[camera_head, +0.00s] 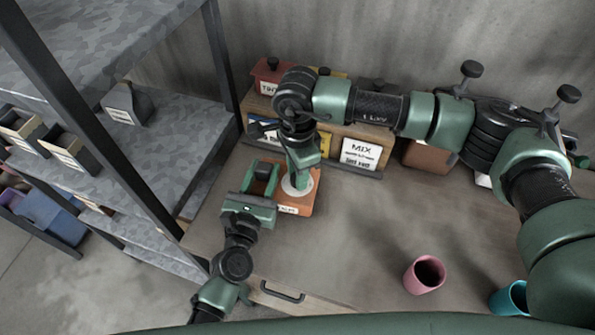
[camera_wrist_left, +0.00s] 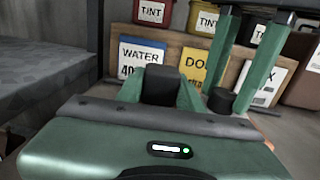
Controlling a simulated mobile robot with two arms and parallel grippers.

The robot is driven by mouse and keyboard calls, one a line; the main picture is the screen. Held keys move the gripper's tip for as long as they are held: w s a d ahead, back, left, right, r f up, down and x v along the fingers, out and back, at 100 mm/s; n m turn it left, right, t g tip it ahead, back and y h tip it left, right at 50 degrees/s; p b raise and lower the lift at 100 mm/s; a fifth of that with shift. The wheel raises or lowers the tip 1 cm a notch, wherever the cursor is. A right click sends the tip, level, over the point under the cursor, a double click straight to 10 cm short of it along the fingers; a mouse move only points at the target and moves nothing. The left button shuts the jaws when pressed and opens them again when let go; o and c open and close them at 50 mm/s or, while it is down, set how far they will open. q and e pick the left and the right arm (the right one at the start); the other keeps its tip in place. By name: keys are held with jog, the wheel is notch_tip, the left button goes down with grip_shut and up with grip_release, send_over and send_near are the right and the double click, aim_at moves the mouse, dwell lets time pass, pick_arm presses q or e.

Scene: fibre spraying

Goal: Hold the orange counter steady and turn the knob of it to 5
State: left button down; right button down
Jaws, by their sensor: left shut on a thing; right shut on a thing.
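The orange counter (camera_head: 309,197) lies on the table at the left, with a white dial (camera_head: 297,187) on its top. My left gripper (camera_head: 263,178) is at the counter's left side, shut around a dark block; the block also shows between its green fingers in the left wrist view (camera_wrist_left: 160,85). My right gripper (camera_head: 300,177) comes down from above onto the dial and is shut at its middle. It covers the knob in the head view, so the knob's setting cannot be read. A label is on the counter's front edge (camera_head: 288,210).
A wooden rack behind holds labelled containers, including a white MIX card (camera_head: 361,154) and a red TINT container (camera_head: 270,76). A pink cup (camera_head: 425,274) and a teal cup (camera_head: 510,298) stand at the front right. Shelving (camera_head: 150,130) borders the left. The table's middle is clear.

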jog(key=c, duration=1.1)
grip_release()
jog(key=shift+o, duration=0.2)
jog(key=shift+r, duration=0.1)
notch_tip(320, 180, up, 12)
pick_arm(q)
jog(key=c, duration=0.8)
grip_release()
jog(key=shift+c, duration=0.2)
